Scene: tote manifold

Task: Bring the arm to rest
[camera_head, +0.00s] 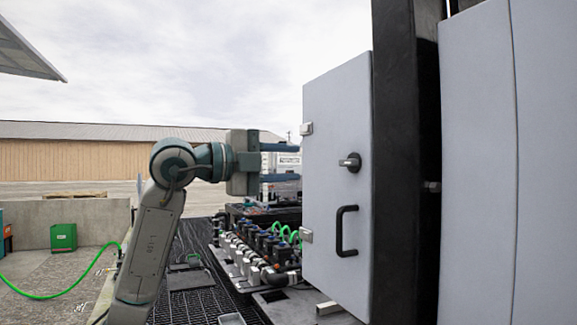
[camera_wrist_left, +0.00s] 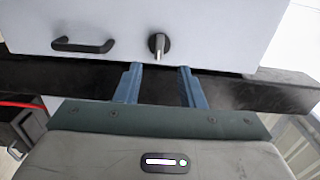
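My left gripper (camera_head: 281,163) reaches in from the left in the head view, level with the upper part of a grey cabinet door (camera_head: 335,110). Its two blue fingers are apart with nothing between them; they also show in the left wrist view (camera_wrist_left: 160,85). The fingertips point at the door, and I cannot tell the exact gap to it. The door has a dark turn latch (camera_head: 350,162) and a black pull handle (camera_head: 346,231). Both also show in the wrist view, the latch (camera_wrist_left: 159,44) just beyond the fingers and the handle (camera_wrist_left: 83,46) to its left. My right gripper is not in view.
A manifold with several valves and green hoses (camera_head: 262,245) stands below my left gripper, left of the door. A black post (camera_head: 408,160) stands right of the door. A green crate (camera_head: 63,237) and a green hose (camera_head: 65,294) lie at the left. Open air surrounds the arm's left side.

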